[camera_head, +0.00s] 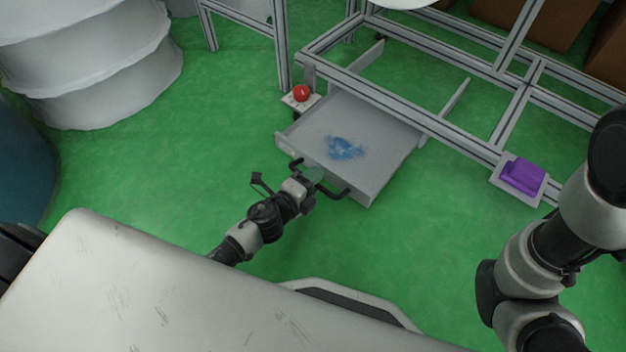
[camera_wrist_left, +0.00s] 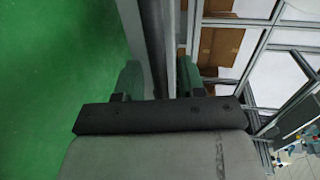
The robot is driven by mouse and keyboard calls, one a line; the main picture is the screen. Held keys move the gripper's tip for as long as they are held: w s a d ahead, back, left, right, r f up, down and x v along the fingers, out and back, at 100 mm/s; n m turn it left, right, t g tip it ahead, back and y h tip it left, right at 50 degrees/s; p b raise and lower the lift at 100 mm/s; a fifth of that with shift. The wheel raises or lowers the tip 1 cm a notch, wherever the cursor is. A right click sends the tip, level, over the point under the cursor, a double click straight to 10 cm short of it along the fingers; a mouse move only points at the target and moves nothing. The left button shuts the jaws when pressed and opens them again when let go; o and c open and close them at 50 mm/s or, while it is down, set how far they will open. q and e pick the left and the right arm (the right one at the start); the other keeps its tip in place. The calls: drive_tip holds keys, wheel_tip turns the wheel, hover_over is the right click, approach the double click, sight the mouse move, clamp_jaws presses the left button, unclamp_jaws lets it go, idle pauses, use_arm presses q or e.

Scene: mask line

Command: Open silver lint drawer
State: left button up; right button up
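The silver lint drawer (camera_head: 380,143) is pulled out of the metal frame in the head view, its flat inside showing a patch of blue lint (camera_head: 344,147). A black bar handle (camera_head: 338,192) is on its front panel. My left gripper (camera_head: 314,175) is at the middle of this handle, with its greenish fingers on either side of the bar, and appears shut on it. In the left wrist view the fingers (camera_wrist_left: 160,80) flank a dark, long bar; the exact contact is hidden. My right arm is at the right edge of the head view; its gripper is not in view.
A red button (camera_head: 301,93) on a small box is left of the drawer, on the frame. A purple object (camera_head: 522,176) sits on a plate at the right. White stacked rolls (camera_head: 95,65) stand at the back left. Green floor around the drawer front is clear.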

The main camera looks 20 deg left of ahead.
use_arm(q)
drive_tip(key=p+v, duration=0.1)
drive_tip(key=v, duration=0.9)
drive_tip(key=shift+s, duration=0.35)
drive_tip(key=shift+a, duration=0.1)
